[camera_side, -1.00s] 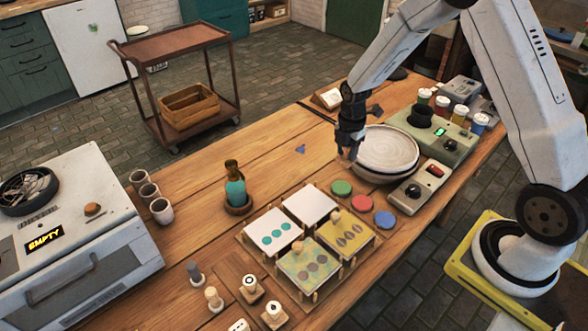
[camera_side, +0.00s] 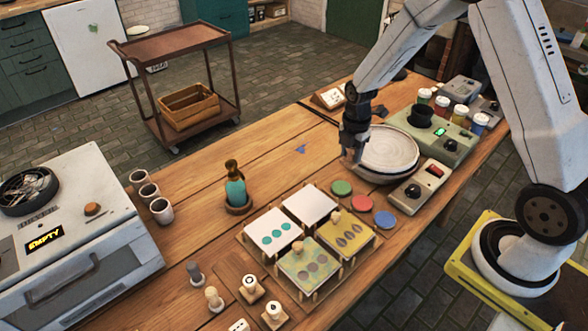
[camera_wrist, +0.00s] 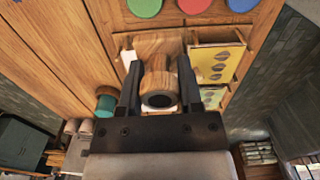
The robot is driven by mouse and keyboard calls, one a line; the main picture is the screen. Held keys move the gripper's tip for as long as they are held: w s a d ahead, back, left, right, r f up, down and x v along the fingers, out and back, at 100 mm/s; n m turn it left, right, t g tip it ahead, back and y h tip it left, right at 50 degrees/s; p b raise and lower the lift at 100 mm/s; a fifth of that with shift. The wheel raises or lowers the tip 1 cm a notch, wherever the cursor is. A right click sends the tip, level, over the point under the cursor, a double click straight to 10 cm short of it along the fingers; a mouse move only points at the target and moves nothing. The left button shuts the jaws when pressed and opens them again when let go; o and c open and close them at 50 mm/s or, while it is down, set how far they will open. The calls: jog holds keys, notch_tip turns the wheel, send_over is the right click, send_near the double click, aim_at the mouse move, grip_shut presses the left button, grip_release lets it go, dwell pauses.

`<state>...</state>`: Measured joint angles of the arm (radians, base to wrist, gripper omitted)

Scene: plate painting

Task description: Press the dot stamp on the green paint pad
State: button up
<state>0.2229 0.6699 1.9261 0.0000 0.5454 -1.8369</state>
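My gripper (camera_side: 355,143) is in the air beside the white plate, behind the paint pads. In the wrist view my gripper (camera_wrist: 158,92) is shut on a round wooden stamp (camera_wrist: 156,72), one finger on each side. Its near end shows a dark round recess; its printing face is hidden, so I cannot read its shape. The green paint pad (camera_side: 341,187) lies flat on the table, in front of and below my gripper, apart from the stamp. It also shows at the top of the wrist view (camera_wrist: 145,6).
The red pad (camera_side: 361,203) and blue pad (camera_side: 385,219) lie in a row with the green one. The white plate (camera_side: 388,147) stands close by. Stencil boards (camera_side: 345,236), several loose stamps (camera_side: 250,289) and a teal bottle (camera_side: 235,191) occupy the table's front.

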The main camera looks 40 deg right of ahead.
jog(key=c, duration=0.5)
jog(key=shift+w+d+f, duration=0.2)
jog(key=shift+w+f, duration=0.2)
jog(key=shift+f, duration=0.35)
jog(key=shift+w+d+f, duration=0.15)
jog(key=shift+w+f, duration=0.25)
jog(key=shift+f, duration=0.3)
jog(key=shift+w+d+f, duration=0.2)
jog(key=shift+w+f, duration=0.2)
jog(key=shift+f, duration=0.35)
